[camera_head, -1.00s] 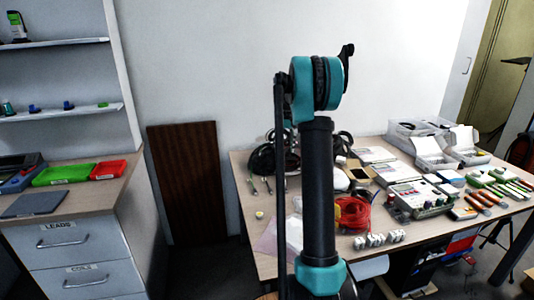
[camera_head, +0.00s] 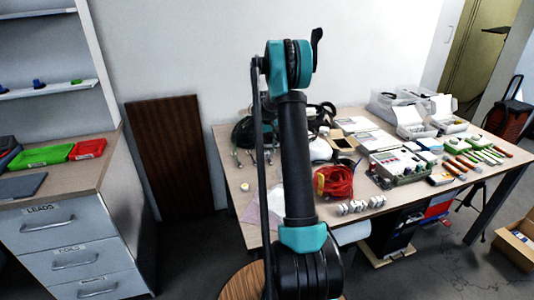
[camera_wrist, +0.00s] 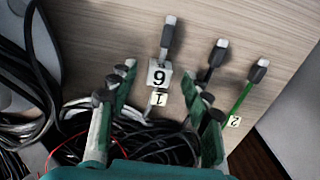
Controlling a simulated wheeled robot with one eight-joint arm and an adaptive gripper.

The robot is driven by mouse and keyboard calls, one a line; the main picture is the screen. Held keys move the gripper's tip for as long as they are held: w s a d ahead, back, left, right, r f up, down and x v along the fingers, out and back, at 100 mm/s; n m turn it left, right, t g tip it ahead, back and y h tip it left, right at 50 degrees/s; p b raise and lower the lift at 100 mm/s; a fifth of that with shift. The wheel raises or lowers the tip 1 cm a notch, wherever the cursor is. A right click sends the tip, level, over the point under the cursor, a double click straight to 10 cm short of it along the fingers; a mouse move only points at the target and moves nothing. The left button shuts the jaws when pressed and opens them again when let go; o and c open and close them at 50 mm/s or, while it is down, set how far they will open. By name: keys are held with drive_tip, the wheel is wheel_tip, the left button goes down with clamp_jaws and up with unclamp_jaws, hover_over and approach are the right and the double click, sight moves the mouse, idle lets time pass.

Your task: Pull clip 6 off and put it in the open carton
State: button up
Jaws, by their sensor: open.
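In the wrist view, a grey clip (camera_wrist: 167,38) with a white tag marked 6 (camera_wrist: 159,75) lies on the wooden table, pale tip pointing up the picture. A tag marked 1 (camera_wrist: 158,98) sits just below it, among dark cables. My gripper (camera_wrist: 161,88) is open, its green and grey fingers either side of the tags, with nothing held. In the head view the arm hides the gripper. An open brown cardboard carton (camera_head: 516,246) stands on the floor at right. White boxes with raised lids (camera_head: 411,130) stand on the table; which carton is meant is unclear.
Black cables (camera_wrist: 35,90) crowd the left. The table (camera_head: 225,150) also holds red cable (camera_head: 335,182), an instrument (camera_head: 395,165) and several tools at right.

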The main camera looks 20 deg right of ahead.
drive_tip(key=shift+f, duration=1)
clamp_jaws()
